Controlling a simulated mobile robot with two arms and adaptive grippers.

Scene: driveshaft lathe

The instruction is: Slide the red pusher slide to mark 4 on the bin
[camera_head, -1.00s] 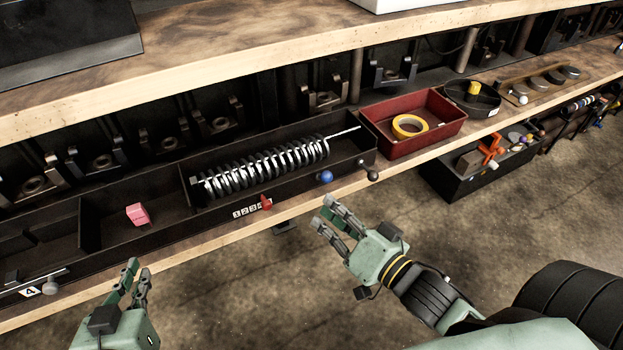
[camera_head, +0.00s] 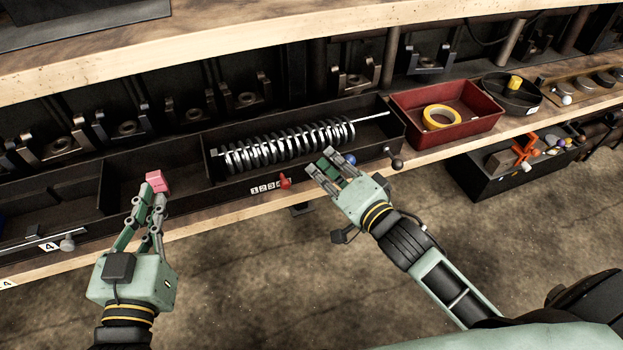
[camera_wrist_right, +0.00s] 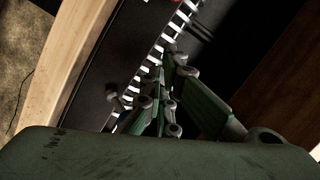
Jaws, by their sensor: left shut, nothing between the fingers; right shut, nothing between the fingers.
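The red pusher slide (camera_head: 285,183) sits on the front wall of the black bin (camera_head: 235,196), at the right end of a strip of white number tags (camera_head: 265,188). Its tip covers part of the last tag. My right gripper (camera_head: 322,170) is shut and empty, just right of the red slide and apart from it, near the blue knob (camera_head: 350,160). In the right wrist view its fingers (camera_wrist_right: 165,105) are close together over the bin. My left gripper (camera_head: 150,200) is shut and empty, in front of the bin's left part, by the pink block (camera_head: 157,181).
A coil spring on a rod (camera_head: 290,143) lies in the bin's right compartment. A dark ball knob (camera_head: 396,164) sticks out at the bin's right end. A red tray (camera_head: 480,122) with yellow tape (camera_head: 440,117) stands right of it.

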